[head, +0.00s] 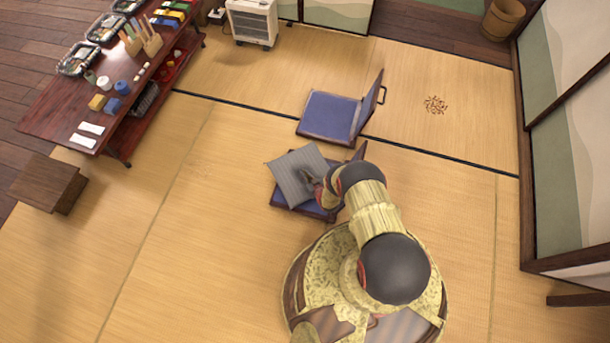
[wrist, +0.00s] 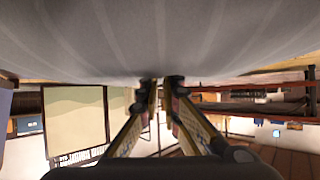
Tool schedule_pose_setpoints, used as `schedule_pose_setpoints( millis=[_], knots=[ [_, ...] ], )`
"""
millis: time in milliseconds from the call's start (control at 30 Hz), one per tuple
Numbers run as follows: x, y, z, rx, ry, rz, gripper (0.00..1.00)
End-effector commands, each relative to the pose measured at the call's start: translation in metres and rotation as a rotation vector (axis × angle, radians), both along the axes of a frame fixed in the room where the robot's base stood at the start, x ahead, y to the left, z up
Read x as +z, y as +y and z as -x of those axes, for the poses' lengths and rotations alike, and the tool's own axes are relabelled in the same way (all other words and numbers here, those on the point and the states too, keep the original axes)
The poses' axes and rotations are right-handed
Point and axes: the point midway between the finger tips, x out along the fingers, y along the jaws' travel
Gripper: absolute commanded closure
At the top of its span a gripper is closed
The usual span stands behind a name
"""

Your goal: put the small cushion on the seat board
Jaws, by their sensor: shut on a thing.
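The small cushion (head: 298,174) is grey with fine stripes. In the head view it is above or on the near floor chair, tilted, covering much of its blue seat board (head: 283,200). My gripper (head: 318,184) is shut on the cushion's right edge. In the wrist view the cushion (wrist: 150,40) fills the top as a pale striped surface, and my gripper's fingers (wrist: 160,84) meet at its edge. I cannot tell whether the cushion touches the seat. My arm hides part of the chair's right side.
A second blue floor chair (head: 327,114) stands behind, with its back to the right. A long low red-brown table (head: 55,118) with trays and small items is at the left, with a wooden step (head: 45,184) near it. Open tatami (head: 190,250) lies to the left.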

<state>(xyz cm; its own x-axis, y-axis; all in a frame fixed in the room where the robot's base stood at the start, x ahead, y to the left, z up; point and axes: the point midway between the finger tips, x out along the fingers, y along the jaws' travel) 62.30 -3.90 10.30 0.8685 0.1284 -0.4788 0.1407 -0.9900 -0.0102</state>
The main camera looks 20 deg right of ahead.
Motion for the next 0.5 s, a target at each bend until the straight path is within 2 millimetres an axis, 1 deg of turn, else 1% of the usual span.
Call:
schedule_pose_setpoints(
  millis=[200, 233, 500],
  knots=[
    [-0.0014, 0.0000, -0.0001, 0.000, -0.001, 0.000, 1.00],
    [-0.0016, 0.0002, 0.0006, 0.000, 0.001, 0.000, 0.93],
    [-0.0016, 0.0002, 0.0007, 0.000, 0.001, 0.000, 0.78]
  ],
)
